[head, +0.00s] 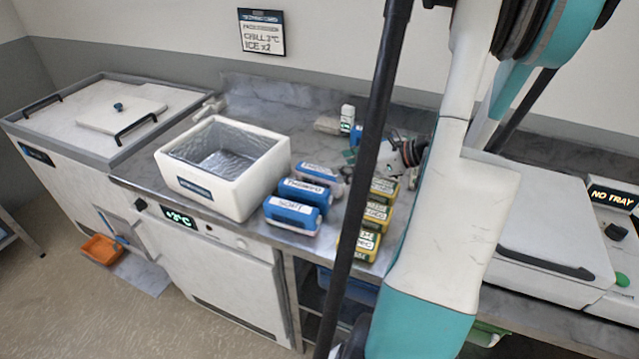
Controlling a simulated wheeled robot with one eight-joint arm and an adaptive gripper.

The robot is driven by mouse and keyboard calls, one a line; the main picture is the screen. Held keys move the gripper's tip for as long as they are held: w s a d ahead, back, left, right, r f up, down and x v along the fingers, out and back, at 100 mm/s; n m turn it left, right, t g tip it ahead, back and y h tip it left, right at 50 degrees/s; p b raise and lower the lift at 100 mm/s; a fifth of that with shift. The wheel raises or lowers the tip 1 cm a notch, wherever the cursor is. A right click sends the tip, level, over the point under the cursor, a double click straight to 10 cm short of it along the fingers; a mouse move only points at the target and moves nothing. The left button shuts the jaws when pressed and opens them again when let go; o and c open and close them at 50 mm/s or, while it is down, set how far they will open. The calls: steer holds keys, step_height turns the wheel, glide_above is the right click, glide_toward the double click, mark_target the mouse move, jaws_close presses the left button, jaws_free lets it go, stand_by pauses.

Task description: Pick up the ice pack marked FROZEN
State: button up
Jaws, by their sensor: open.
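Three blue ice packs with white labels lie in a row on the steel counter, right of the white foam box. The nearest pack (293,215) has a label that looks like SOFT. The middle pack (305,192) seems to read THAWED. The far pack (318,174) looks paler and frosted; its label is too small to read surely, and I cannot confirm the word FROZEN on any pack. My gripper (372,160) is partly visible beyond and right of the packs, open, apart from them. My arm and a dark post hide part of it.
The open foam box (222,205), silver-lined, stands left of the packs. Several yellow-and-green packs (366,240) stand close on the right. Small items (347,120) sit at the back. A white machine (550,235) is at the right, a lidded chest (75,140) at the left.

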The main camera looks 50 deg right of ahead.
mark_target(322, 170)
steer(key=shift+x, duration=1.25)
steer(key=b+x, duration=0.1)
steer(key=x, duration=0.2)
steer(key=b+x, duration=0.1)
steer(key=shift+w+d+f+b, duration=0.15)
steer(key=shift+d+f+b, duration=0.15)
steer(key=shift+f, duration=0.1)
steer(key=shift+w+a+f, duration=0.1)
steer(key=shift+w, duration=0.2)
jaws_close()
